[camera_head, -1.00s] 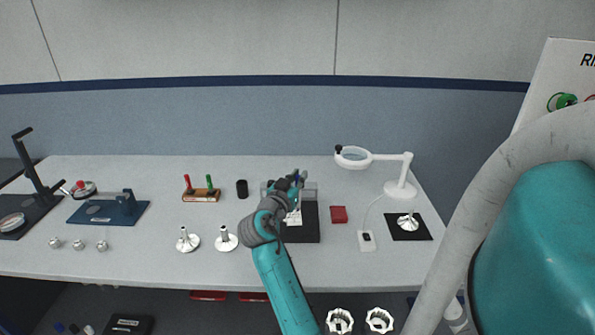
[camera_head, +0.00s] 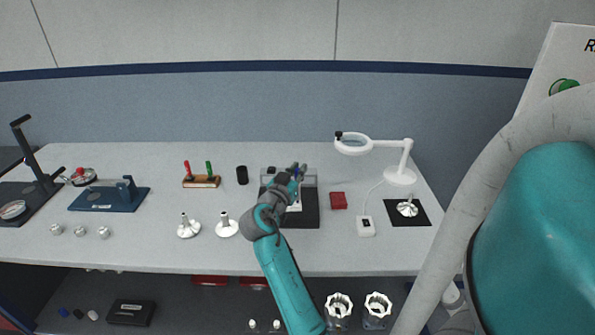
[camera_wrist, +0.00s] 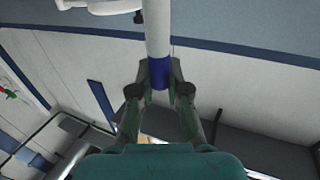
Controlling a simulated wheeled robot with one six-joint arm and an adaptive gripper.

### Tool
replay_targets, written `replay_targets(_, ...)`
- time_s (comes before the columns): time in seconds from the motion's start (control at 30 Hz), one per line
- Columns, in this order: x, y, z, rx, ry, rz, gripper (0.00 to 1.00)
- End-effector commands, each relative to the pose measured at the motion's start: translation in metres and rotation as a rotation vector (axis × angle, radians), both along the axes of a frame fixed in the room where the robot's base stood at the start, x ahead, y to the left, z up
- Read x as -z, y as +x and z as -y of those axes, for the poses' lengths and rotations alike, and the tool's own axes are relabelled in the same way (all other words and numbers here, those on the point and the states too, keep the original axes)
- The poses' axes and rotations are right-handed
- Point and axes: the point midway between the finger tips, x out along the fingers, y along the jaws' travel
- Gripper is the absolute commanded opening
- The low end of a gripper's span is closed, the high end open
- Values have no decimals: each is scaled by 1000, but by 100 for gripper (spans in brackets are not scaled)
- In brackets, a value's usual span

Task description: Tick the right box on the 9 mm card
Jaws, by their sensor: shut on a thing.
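My gripper (camera_head: 297,172) is over the dark stand (camera_head: 308,217) near the middle of the bench. In the wrist view, my gripper (camera_wrist: 157,75) is shut on a white marker with a blue band (camera_wrist: 158,35). The marker runs upward out of that picture. A small white card (camera_head: 294,207) shows partly on the stand, behind my arm. Its print and boxes are too small to read, and I cannot tell whether the marker touches it.
A red block (camera_head: 338,200) and a white switch box (camera_head: 366,226) lie right of the stand. A magnifier lamp (camera_head: 400,175) stands farther right. A black cup (camera_head: 242,175), a wooden rack (camera_head: 201,182) and metal flanged parts (camera_head: 227,227) are to the left.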

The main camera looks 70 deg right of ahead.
Motion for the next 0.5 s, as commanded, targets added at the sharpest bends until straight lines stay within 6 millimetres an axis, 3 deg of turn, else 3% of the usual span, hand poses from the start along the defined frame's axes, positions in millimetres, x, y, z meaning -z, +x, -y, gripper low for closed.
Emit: replay_targets(0.5,3,0,0,0,0,0,0)
